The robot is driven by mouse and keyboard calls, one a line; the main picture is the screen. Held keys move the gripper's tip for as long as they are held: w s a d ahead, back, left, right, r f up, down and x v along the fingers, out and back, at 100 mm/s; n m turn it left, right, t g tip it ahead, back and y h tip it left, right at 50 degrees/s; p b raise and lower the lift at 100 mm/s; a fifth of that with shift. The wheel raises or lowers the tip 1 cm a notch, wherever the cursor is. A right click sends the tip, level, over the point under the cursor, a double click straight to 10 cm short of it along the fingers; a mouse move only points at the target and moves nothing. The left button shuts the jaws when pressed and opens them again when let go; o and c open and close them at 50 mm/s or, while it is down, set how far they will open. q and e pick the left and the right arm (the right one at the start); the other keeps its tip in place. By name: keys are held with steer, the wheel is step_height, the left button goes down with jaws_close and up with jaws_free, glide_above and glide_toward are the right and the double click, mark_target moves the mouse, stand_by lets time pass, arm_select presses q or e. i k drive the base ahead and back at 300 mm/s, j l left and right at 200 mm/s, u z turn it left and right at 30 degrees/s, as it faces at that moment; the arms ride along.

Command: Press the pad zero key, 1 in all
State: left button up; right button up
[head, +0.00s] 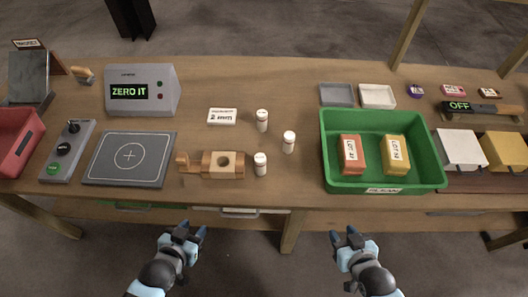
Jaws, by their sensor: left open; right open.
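A grey key box (68,150) stands at the left of the table, just left of the grey pad (130,158) with a white crosshair. The box carries a black knob (73,127) at the top, a black round key (63,149) in the middle and a green key (53,167) at the bottom; their small labels are too small to read surely. Behind the pad, a grey display unit (142,91) reads "ZERO IT" in green. My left gripper (186,228) is open and empty, in front of the table edge. My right gripper (348,235) is open and empty, also in front of the edge.
A green tray (383,182) holds two labelled boxes at the right. A red bin (15,140) is at the far left. The table's front edge lies beyond both grippers.

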mark_target(64, 147)
steer(key=u, duration=1.65)
